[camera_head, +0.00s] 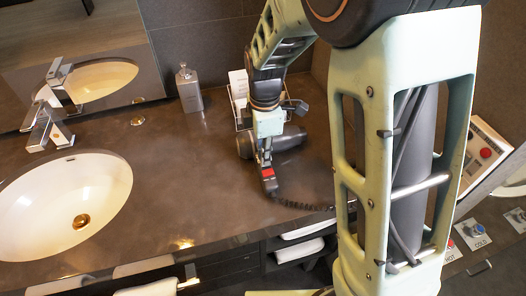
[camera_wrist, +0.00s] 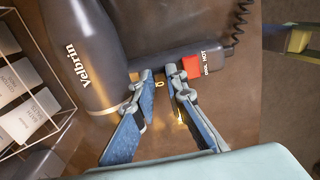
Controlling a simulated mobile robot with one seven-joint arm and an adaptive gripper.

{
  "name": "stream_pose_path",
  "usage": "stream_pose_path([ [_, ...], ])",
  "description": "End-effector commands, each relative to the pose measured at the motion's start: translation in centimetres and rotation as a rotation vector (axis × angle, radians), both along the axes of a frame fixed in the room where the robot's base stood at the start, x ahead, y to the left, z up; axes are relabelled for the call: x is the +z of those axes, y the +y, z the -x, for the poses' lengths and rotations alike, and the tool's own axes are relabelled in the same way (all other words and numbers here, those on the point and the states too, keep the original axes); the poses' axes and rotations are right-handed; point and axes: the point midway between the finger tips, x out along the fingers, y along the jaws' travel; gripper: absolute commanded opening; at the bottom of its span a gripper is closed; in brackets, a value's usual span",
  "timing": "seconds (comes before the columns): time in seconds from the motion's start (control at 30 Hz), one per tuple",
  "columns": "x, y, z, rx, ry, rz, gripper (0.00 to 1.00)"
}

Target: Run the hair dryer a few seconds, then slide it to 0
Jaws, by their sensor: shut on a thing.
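The dark grey hair dryer (camera_head: 290,138) lies on the vanity counter near the back right, with its handle toward the front. In the wrist view its barrel (camera_wrist: 88,50), lettered "Velbrin", is at the left, and its handle (camera_wrist: 215,66) extends right. A red patch with white lettering (camera_wrist: 191,67) is on the handle. My gripper (camera_wrist: 160,76) reaches down at the handle beside the red patch and is shut on the dryer there; the exact gripped part is unclear. In the head view my gripper (camera_head: 267,150) partly covers the dryer. The switch position is not readable.
A wire rack (camera_wrist: 45,100) with white packets stands close beside the barrel. A soap bottle (camera_head: 189,90) stands behind, and the sink (camera_head: 62,205) is at left. A coiled cord (camera_head: 300,206) runs right from the handle. Counter between sink and dryer is clear.

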Motion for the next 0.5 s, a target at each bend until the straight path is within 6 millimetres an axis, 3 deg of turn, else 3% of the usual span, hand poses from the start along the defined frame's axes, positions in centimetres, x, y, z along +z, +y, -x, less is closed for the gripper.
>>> stream_pose_path([
  [0.27,0.05,-0.06,0.25,0.000,-0.001,0.000,0.00],
  [0.3,0.05,-0.06,0.24,0.000,-0.001,0.000,0.14],
  [0.33,0.05,-0.06,0.24,0.000,-0.001,0.000,0.18],
  [0.5,0.03,-0.05,0.26,0.000,-0.001,0.000,0.20],
])
